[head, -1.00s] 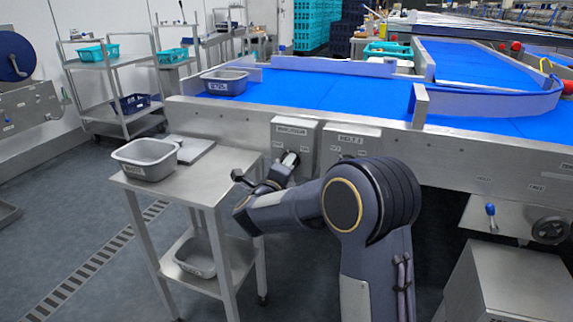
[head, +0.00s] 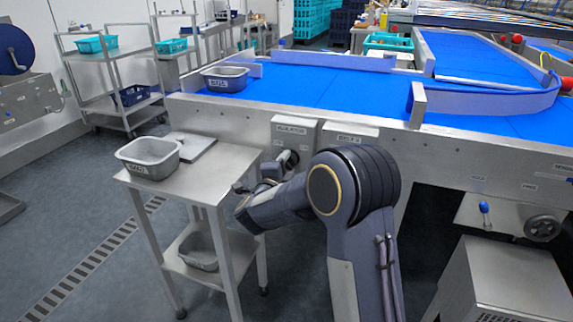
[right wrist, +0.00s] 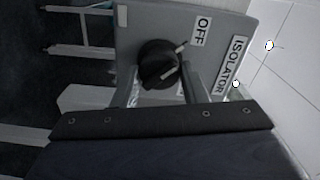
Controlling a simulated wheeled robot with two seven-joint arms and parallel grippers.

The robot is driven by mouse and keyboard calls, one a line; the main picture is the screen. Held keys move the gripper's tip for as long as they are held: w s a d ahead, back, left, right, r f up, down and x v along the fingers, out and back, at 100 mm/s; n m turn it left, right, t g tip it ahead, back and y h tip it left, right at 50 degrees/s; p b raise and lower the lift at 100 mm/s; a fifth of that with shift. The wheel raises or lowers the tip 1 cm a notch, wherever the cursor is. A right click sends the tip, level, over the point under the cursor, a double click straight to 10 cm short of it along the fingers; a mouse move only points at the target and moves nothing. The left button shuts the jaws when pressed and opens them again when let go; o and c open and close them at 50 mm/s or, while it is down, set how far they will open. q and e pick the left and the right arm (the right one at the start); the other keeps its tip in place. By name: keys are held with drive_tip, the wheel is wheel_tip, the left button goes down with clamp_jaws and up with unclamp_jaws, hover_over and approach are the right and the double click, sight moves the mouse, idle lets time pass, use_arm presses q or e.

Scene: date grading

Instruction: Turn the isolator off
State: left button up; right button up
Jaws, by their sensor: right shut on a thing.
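The isolator (head: 293,131) is a grey labelled box on the front of the blue-belted conveyor in the head view. Its black rotary knob (right wrist: 158,62) fills the middle of the right wrist view, with a pale mark on the handle's upper-right end. The OFF label (right wrist: 202,30) lies up and right of the knob; the second position label is mostly hidden by a finger. My right gripper (right wrist: 163,88) is shut on the knob, a finger on either side of it; it also shows at the box in the head view (head: 284,163). My left gripper is not in view.
A second labelled box (head: 350,135) sits right of the isolator. A steel stand (head: 232,158) with a grey tub (head: 148,166) is close left of my arm. Another tub (head: 225,85) is on the conveyor. Floor is clear farther left.

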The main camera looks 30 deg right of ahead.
drive_tip(key=shift+f, duration=0.1)
drive_tip(key=o, duration=1)
drive_tip(key=shift+a, duration=0.1)
drive_tip(key=p+v, duration=0.1)
drive_tip(key=v, duration=0.6)
drive_tip(key=shift+s+a, duration=0.2)
drive_tip(key=shift+s, duration=0.1)
